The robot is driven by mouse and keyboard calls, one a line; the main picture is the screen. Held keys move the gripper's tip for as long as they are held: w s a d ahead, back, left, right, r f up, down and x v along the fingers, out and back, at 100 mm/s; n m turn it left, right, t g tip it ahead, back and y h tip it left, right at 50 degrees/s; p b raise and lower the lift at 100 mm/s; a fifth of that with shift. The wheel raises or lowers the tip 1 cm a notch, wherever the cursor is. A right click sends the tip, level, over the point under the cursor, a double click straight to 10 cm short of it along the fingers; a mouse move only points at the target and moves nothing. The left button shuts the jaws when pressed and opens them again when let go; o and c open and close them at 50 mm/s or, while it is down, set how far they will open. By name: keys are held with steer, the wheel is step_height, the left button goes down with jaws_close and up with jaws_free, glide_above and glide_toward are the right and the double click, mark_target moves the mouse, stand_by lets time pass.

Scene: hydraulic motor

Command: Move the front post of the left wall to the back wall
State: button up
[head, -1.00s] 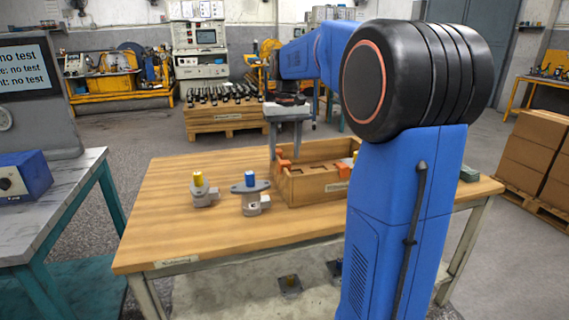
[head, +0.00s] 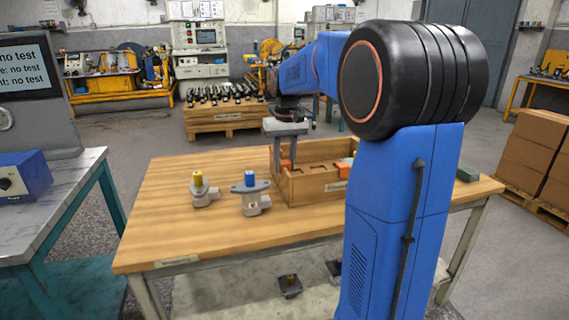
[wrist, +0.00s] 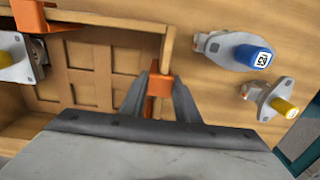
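The wooden box (head: 318,186) stands on the workbench and has orange posts on its walls. One orange post (wrist: 160,84) sits on the left wall. In the head view this post (head: 285,164) shows just below my gripper (head: 286,160). In the wrist view my gripper (wrist: 160,92) has a finger on each side of the post, and it looks open, with the fingertips very close to the post. Another orange post (wrist: 30,16) shows by the front wall, also in the head view (head: 344,169).
A motor with a blue cap (head: 251,194) and one with a yellow cap (head: 200,190) stand left of the box. Another yellow-capped part (wrist: 14,58) is inside the box. A green block (head: 468,174) lies at the right. The bench's left end (head: 155,230) is clear.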

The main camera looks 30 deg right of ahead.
jaws_close()
steer(key=shift+r, duration=0.15)
step_height(320, 180, up, 12)
stand_by(2.4)
steer(key=shift+r, duration=0.1)
